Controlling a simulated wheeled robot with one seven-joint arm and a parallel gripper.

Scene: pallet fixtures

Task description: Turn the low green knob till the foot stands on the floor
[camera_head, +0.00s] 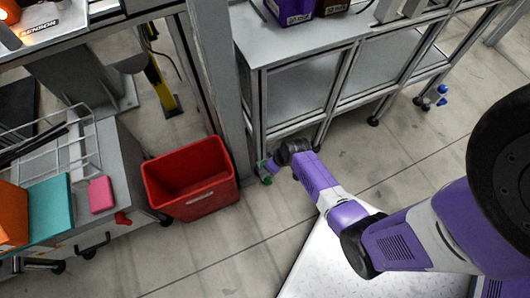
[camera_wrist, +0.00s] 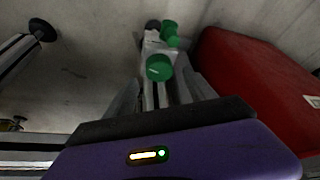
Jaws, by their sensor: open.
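The table leg with the green knobs (camera_head: 266,179) stands at the front left corner of the metal table. In the wrist view, one round green knob (camera_wrist: 159,67) sits on the grey leg, nearer me. A second green knob (camera_wrist: 170,30) lies further along, close to the dark foot (camera_wrist: 153,24). The foot appears near the floor; I cannot tell whether it touches. My gripper (camera_wrist: 165,84) is open, its fingers pointing along the leg, with the nearer knob just ahead between their lines. In the head view my gripper (camera_head: 277,160) is at this leg, partly hiding it.
A red bin (camera_head: 190,182) stands close left of the leg in the head view; its wall (camera_wrist: 255,85) is right of my gripper in the wrist view. A grey post (camera_head: 222,90) rises beside the leg. Blue knobs (camera_head: 442,95) show at another leg. Open floor lies in front.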

